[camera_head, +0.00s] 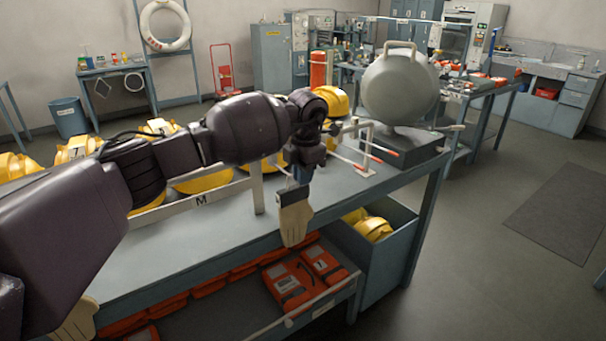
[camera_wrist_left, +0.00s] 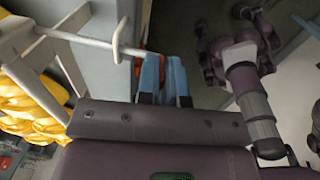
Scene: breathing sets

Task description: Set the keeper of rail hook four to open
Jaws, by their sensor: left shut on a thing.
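My left gripper (camera_head: 298,178) reaches over the front edge of the bench and points down. In the left wrist view its blue fingers (camera_wrist_left: 166,78) are close together at the end of a white hook rod (camera_wrist_left: 85,40). An orange part (camera_wrist_left: 140,64), seemingly the hook's keeper, shows beside the fingers; what lies between them is mostly hidden. A tan glove (camera_head: 295,222) hangs just below the gripper in the head view. More white hooks with orange-red tips (camera_head: 387,151) stick out to its right. I cannot read any hook numbers. My right gripper is not seen.
Yellow helmets (camera_head: 205,182) stand along the bench (camera_head: 215,245). A large grey round object with a handle (camera_head: 400,88) stands at the bench's right end. Orange packs (camera_head: 291,284) lie on the shelf below.

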